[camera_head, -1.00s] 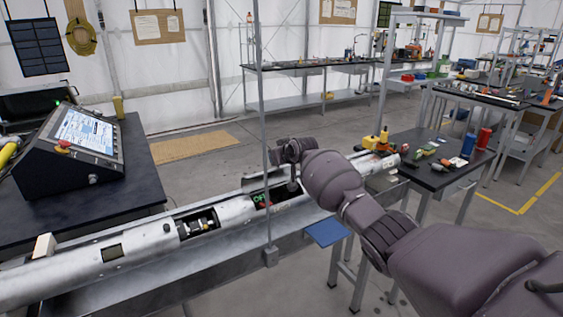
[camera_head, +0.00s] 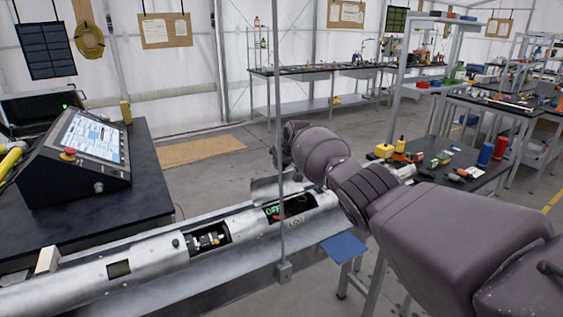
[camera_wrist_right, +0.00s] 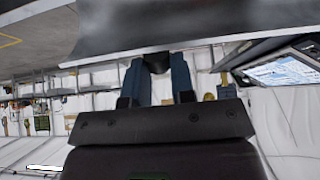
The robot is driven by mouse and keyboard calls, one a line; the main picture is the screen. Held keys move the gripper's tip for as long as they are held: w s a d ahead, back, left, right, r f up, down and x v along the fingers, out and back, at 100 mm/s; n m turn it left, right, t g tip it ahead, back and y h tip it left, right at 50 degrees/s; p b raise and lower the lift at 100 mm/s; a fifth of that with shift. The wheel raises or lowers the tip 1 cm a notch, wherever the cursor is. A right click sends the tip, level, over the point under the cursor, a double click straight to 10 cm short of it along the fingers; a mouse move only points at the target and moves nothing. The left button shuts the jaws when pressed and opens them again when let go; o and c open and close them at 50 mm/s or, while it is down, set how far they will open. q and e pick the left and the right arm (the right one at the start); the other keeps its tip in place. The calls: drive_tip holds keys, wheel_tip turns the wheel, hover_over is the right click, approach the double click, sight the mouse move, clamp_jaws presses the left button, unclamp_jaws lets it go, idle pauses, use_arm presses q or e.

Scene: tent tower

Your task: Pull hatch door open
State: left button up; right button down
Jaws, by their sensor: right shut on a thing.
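The grey tube (camera_head: 150,252) lies along a metal rail with openings in its upper side. A curved metal hatch door (camera_head: 266,189) stands raised at the back edge of the right opening (camera_head: 288,207), which shows green and red parts inside. My right gripper (camera_head: 279,160) is above and behind that door, mostly hidden by its own wrist. In the wrist view, its blue fingers (camera_wrist_right: 160,68) are shut on a dark knob (camera_wrist_right: 158,62) at the edge of a wide grey curved surface (camera_wrist_right: 190,25), which looks like the door. My left gripper is not in view.
A thin upright post (camera_head: 281,120) stands in front of the tube, close to my right arm. A control console (camera_head: 80,150) sits on the dark table at left. A side table (camera_head: 455,178) with small items is at right.

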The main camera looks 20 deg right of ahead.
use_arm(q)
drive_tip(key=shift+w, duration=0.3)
use_arm(e)
drive_tip(key=shift+w+r, duration=0.1)
drive_tip(key=shift+w, duration=0.25)
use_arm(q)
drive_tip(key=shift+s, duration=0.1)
use_arm(e)
drive_tip(key=c, duration=1.3)
unclamp_jaws()
drive_tip(key=o, duration=0.3)
drive_tip(key=shift+f, duration=0.2)
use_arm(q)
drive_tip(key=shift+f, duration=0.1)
use_arm(e)
drive_tip(key=shift+o, duration=0.2)
drive_tip(key=shift+r, duration=0.1)
